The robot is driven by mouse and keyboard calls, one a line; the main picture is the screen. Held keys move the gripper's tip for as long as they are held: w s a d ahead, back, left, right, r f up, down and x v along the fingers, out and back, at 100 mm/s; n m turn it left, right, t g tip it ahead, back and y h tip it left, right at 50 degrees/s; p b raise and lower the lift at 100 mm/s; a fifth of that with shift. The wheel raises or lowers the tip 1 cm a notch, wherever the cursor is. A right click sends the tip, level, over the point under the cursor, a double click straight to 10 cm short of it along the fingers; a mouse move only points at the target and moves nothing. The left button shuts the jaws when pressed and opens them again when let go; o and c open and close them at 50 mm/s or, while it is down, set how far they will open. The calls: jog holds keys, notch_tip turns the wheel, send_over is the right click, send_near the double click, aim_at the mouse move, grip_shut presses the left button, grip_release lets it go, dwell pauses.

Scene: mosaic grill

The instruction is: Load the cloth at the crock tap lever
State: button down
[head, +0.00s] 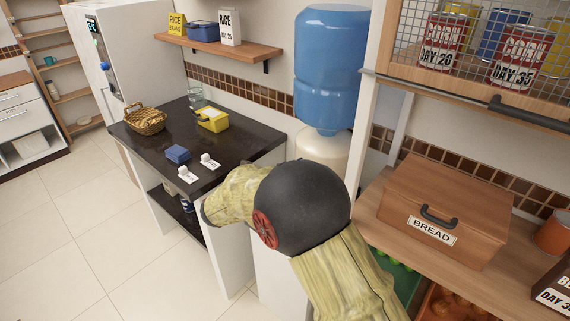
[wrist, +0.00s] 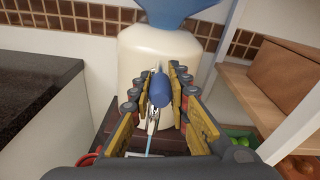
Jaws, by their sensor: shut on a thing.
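The crock (head: 318,152) is cream-coloured, with a big blue water bottle (head: 327,65) upside down on top. In the wrist view the crock (wrist: 140,58) stands straight ahead. A blue rounded lever (wrist: 161,91) shows in front of it, above a silver tap (wrist: 153,119). A thin pale blue line runs down below the tap, perhaps water. My gripper (wrist: 168,88) is shut on the blue lever, with a finger at either side. My arm hides the gripper and tap in the head view. A small blue block (head: 178,154), perhaps the folded cloth, lies on the dark counter.
The dark counter (head: 140,133) at left also holds a wicker basket (head: 145,121), a yellow box (head: 212,121) and two white labels. A brown bread box (head: 440,213) stands on the wooden shelf at right, close to my arm. A red rim (wrist: 88,159) shows low in the wrist view.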

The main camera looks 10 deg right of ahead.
jog(key=shift+r, duration=0.1)
dwell(0.3)
jog(key=c, duration=1.7)
grip_release()
jog(key=shift+o, duration=0.2)
jog(key=v, duration=1.2)
jog(key=shift+r, duration=0.1)
